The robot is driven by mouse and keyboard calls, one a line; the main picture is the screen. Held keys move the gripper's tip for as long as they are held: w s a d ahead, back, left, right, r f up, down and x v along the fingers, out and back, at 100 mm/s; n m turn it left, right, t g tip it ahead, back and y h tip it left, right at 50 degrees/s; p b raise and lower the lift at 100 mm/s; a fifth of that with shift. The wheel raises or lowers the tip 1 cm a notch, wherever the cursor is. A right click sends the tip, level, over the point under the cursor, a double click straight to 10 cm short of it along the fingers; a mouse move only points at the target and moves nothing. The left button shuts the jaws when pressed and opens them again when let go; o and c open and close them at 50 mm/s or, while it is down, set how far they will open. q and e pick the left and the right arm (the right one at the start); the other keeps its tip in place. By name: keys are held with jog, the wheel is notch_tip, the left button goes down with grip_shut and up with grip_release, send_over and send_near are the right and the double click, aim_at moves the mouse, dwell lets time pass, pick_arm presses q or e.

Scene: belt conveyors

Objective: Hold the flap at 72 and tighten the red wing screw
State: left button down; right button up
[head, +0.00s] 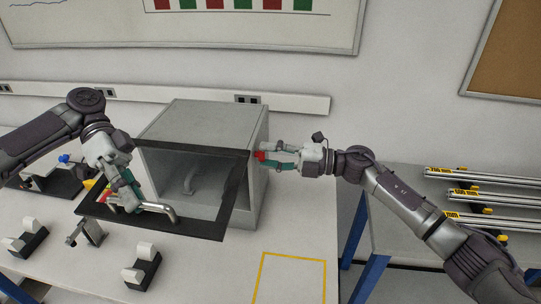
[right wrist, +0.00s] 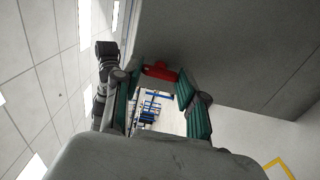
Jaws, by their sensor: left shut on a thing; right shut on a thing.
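A grey box (head: 205,122) stands on the white table with its dark-framed, see-through flap (head: 190,229) swung out toward me. The flap has a bent metal handle (head: 168,210) near its front edge. My left gripper (head: 130,200) is shut on the handle's left end. A red, yellow and green piece shows partly behind that gripper; I cannot read any 72 mark. The red wing screw (head: 259,155) is on the box's right side. My right gripper (head: 270,158) is shut on it; in the right wrist view the screw (right wrist: 160,72) sits between the fingertips.
Grey-and-black holders (head: 142,270) stand at the table's front left. A yellow outlined square (head: 290,278) on the table is empty. A second bench at right carries several metal rails (head: 485,176). A wall and whiteboard (head: 180,25) are behind.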

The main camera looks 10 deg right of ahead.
jog(key=shift+s+a, duration=0.1)
jog(key=o, duration=1.1)
jog(key=shift+o, duration=0.2)
jog(key=shift+d, duration=0.2)
jog(key=v, duration=1.1)
jog(key=shift+s+d, duration=0.2)
jog(key=shift+d, duration=0.15)
pick_arm(q)
jog(key=c, duration=1.1)
grip_release()
pick_arm(e)
jog(key=shift+w+f, duration=0.1)
